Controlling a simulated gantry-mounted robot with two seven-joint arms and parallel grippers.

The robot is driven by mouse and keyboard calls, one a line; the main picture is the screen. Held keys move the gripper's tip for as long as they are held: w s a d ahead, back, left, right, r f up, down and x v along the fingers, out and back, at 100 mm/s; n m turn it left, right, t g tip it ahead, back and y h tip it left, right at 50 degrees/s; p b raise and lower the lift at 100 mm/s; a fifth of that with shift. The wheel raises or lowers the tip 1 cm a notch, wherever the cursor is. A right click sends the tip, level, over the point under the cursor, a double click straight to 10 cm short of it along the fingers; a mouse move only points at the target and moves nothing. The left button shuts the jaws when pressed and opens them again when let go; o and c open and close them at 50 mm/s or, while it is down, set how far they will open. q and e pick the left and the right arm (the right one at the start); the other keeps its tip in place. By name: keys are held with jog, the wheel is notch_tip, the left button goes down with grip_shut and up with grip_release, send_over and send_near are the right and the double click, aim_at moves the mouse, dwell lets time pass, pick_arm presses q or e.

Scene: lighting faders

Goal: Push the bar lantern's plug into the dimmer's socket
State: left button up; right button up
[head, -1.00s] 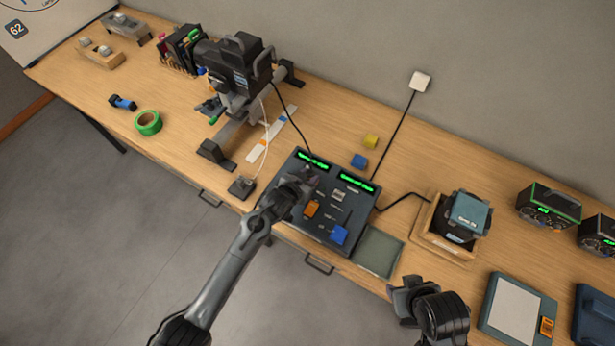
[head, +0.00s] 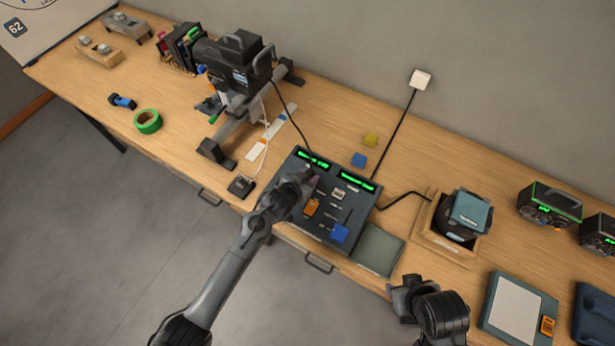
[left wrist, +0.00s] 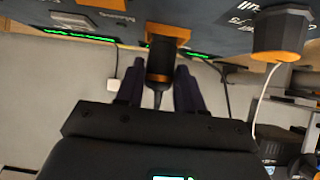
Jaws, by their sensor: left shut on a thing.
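The black lantern (head: 238,65) stands on a grey stand at the back left of the bench, with a dark cable and a white cable coming from it. The dark desk with green displays (head: 357,180) lies at the middle front; I take it for the dimmer. My left gripper (head: 303,180) is over its left part. In the left wrist view my left gripper (left wrist: 160,80) is shut on a black plug-like piece (left wrist: 159,62) with a thin tail. An orange block (left wrist: 168,32) sits at its far end; I cannot tell whether they are joined. My right gripper (head: 402,292) is at the front; its jaws are unclear.
A black box (head: 241,186) with the white cable lies left of the desk. Orange (head: 311,207) and blue (head: 340,232) caps stand on the desk. A wooden box (head: 425,238) is to the right. Green tape (head: 147,121) lies on the left. Bench between tape and lantern stand is fairly clear.

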pick_arm(q)
jog(key=shift+s+a+f, duration=0.1)
jog(key=shift+f, duration=0.4)
dwell(0.7)
jog(key=o, duration=1.1)
jog(key=shift+r, duration=0.1)
jog(key=shift+o, duration=0.2)
jog(key=shift+r, duration=0.1)
